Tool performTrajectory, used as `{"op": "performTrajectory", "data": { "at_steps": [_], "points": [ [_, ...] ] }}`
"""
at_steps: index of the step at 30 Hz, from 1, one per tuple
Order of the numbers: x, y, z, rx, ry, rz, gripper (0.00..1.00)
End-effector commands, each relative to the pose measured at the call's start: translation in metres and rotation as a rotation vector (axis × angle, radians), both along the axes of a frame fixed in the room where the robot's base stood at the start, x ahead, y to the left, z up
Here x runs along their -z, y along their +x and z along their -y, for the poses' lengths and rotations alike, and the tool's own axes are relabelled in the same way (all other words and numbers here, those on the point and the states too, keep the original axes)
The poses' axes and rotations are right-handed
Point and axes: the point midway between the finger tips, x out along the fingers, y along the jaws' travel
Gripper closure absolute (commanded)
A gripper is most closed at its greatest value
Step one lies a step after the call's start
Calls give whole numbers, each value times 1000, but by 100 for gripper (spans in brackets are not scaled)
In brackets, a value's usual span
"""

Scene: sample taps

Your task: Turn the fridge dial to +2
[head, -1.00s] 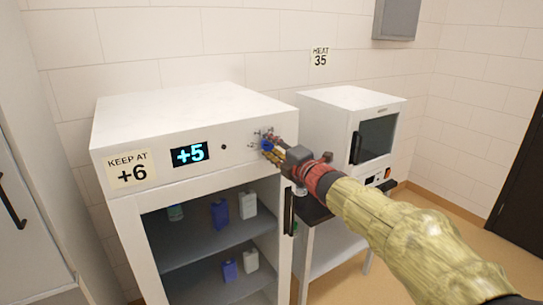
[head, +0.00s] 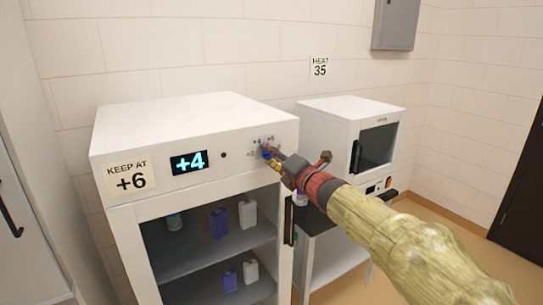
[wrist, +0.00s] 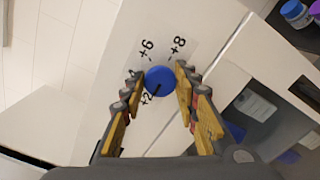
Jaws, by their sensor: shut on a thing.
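The fridge dial (wrist: 160,80) is a round blue knob with a dark pointer line, on a white plate with printed numbers; +2, +6 and +8 are legible in the wrist view. My gripper (wrist: 160,87) is shut on the dial, one yellow finger on each side. The white fridge (head: 196,106) has a display (head: 188,162) that reads +4. A sign (head: 130,178) left of it reads KEEP AT +6.
Bottles stand on the fridge shelves (head: 195,252) behind the front opening. A white oven (head: 333,130) stands on a stand to the right, under a HEAT 35 sign (head: 320,68). A grey box (head: 395,22) is on the wall.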

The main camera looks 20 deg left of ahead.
Motion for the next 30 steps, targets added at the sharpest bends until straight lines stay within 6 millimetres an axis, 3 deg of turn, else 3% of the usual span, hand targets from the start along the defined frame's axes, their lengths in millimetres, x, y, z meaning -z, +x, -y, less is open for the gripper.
{"op": "performTrajectory", "data": {
  "at_steps": [5,6,14,25,30],
  "points": [
    [4,0,0,0,-4,-5,95],
    [4,0,0,0,-4,-5,67],
    [2,0,0,0,-2,-3,53],
    [1,-1,2,1,0,-1,51],
    [0,-12,16,2,0,-2,51]
  ]
}}
